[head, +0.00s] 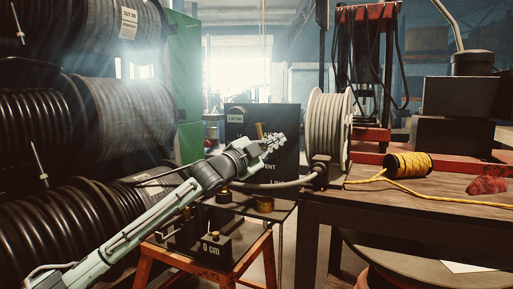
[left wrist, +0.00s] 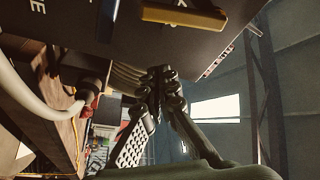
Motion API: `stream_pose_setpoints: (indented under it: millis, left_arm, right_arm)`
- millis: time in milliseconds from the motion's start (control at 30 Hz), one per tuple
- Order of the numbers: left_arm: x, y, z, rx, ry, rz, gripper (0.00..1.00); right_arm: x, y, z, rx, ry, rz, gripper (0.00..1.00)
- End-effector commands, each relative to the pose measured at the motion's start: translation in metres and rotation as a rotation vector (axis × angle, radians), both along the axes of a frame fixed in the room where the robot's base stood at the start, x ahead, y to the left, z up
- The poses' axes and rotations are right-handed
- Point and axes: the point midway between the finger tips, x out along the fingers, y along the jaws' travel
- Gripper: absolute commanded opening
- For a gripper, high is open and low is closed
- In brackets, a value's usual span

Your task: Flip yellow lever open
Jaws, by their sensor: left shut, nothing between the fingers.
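The yellow lever (head: 259,130) shows as a short stub on the front of the dark crimper box (head: 240,112), just behind my left gripper. In the left wrist view the yellow lever (left wrist: 185,15) is a bar across the dark panel (left wrist: 95,25) at the top. My left gripper (head: 273,143) is in front of the box, close to the lever in the head view. In the left wrist view its fingertips (left wrist: 162,80) are together with nothing between them, and a gap shows between them and the lever. My right gripper is in neither view.
A thick hose (head: 285,183) runs below the box toward the wooden table (head: 430,205) at right. Large black hose reels (head: 115,115) fill the left. An orange-legged stand (head: 258,262) is below my arm.

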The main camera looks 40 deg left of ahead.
Motion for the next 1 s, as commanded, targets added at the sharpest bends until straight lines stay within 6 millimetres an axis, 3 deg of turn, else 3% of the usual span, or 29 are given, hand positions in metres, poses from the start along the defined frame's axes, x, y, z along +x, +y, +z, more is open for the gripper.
stream_pose_setpoints:
  millis: [100,600,1000]
  left_arm:
    - [-0.015,0.0,-0.007,0.003,0.004,0.0,0.0]
    - [-0.077,0.006,-0.011,-0.001,0.004,-0.001,0.0]
    - [-0.09,0.007,-0.008,0.0,0.002,-0.001,0.0]
  right_arm:
    - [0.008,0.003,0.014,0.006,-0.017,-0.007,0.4]
    - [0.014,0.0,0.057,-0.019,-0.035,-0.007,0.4]
    - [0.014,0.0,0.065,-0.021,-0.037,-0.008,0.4]
